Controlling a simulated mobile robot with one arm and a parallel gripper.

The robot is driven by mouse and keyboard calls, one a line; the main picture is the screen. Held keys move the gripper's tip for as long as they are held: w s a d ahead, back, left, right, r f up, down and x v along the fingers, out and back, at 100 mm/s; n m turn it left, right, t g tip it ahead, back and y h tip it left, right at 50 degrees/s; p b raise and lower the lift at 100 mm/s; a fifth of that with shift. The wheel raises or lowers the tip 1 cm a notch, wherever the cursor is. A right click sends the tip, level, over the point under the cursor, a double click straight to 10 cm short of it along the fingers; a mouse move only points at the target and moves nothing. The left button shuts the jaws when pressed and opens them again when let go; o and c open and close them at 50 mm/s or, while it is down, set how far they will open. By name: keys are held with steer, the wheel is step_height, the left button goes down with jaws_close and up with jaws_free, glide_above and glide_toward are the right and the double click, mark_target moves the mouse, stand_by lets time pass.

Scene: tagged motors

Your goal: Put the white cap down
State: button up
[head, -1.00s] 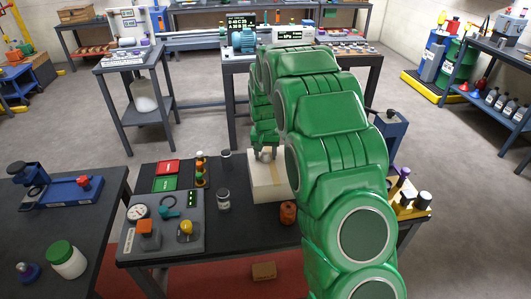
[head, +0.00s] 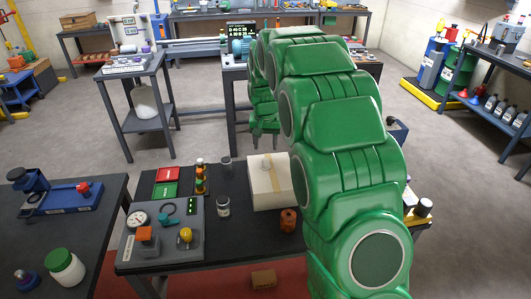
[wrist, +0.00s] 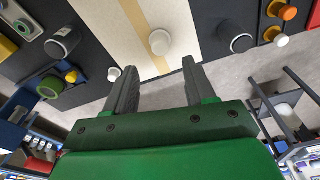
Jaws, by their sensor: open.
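The white cap (wrist: 159,42) sits on top of the pale cardboard box (wrist: 195,25), on or beside its tan tape strip. In the head view it is a small, faint pale spot near the far edge of the box (head: 285,194). My gripper (head: 264,134) is open and empty, raised above and beyond the box. In the wrist view the two fingers of my gripper (wrist: 155,80) are spread wide, with nothing between them, and the cap lies apart from them.
A dark-lidded jar (head: 223,206), a grey cylinder and a stacked signal light stand left of the box. An orange part (head: 288,220) stands at its near side. A gauge panel (head: 160,235) fills the bench's left. My arm hides much of the right side.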

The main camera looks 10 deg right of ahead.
steer(key=shift+s+r, duration=0.15)
steer(key=shift+r, duration=0.75)
steer(key=shift+s+r, duration=0.1)
steer(key=shift+r, duration=0.8)
steer(key=s+d+r+n+g, duration=0.1)
steer(key=s+r, duration=0.3)
steer(key=s, duration=0.9)
steer(key=s+d+r+g, duration=0.1)
steer(key=s+r, duration=0.2)
steer(key=s, duration=0.9)
steer(key=s+f+n+g, duration=0.1)
steer(key=s+f, duration=0.1)
steer(key=s, duration=2.3)
steer(key=shift+f+n, duration=0.15)
steer(key=shift+n, duration=0.15)
steer(key=shift+o, duration=0.5)
steer(key=shift+s+d, duration=0.1)
